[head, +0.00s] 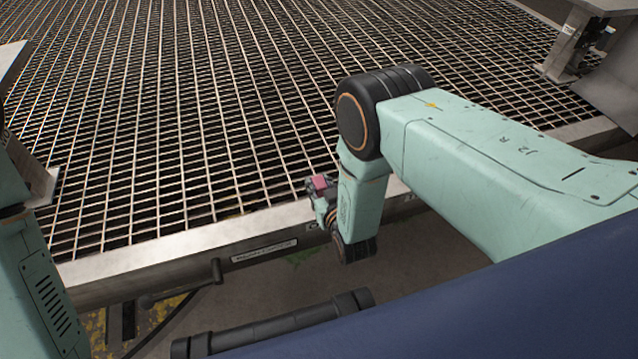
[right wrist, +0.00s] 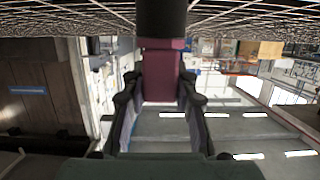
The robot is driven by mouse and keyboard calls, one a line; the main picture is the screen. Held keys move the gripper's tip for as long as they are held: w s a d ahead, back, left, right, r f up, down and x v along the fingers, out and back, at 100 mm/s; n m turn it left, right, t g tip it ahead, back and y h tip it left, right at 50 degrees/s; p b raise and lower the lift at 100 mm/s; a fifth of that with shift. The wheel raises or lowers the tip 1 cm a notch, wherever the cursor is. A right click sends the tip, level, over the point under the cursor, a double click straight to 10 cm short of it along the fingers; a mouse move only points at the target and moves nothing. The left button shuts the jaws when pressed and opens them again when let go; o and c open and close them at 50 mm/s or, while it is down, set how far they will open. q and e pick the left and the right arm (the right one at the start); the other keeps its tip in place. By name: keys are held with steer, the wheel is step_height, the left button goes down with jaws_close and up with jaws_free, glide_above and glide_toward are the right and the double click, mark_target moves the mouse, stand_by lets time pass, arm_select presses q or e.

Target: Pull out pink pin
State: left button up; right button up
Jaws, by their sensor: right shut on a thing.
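The pink pin (head: 320,182) shows as a small pink block at the edge of the grated deck in the head view. My right gripper (head: 318,192) is at it, largely hidden behind my own wrist. In the right wrist view the dark pink pin (right wrist: 161,75) stands between the two fingers of my right gripper (right wrist: 160,82), which are shut on it. A dark cylindrical part (right wrist: 162,18) meets the pin's upper end in that view. Whether the pin is still seated cannot be told. My left gripper is not in view.
A wide metal grating (head: 180,110) fills the back, with a steel edge beam (head: 180,250) bearing a label plate (head: 265,250). A small lever (head: 216,271) sticks out below the beam. Metal brackets stand at the far left and upper right (head: 572,45).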

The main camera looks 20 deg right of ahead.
jaws_close()
steer(key=shift+r+p, duration=0.7)
stand_by(0.6)
steer(key=shift+r+p, duration=2.7)
steer(key=shift+r, duration=0.35)
step_height(320, 180, up, 5)
steer(key=p, duration=0.4)
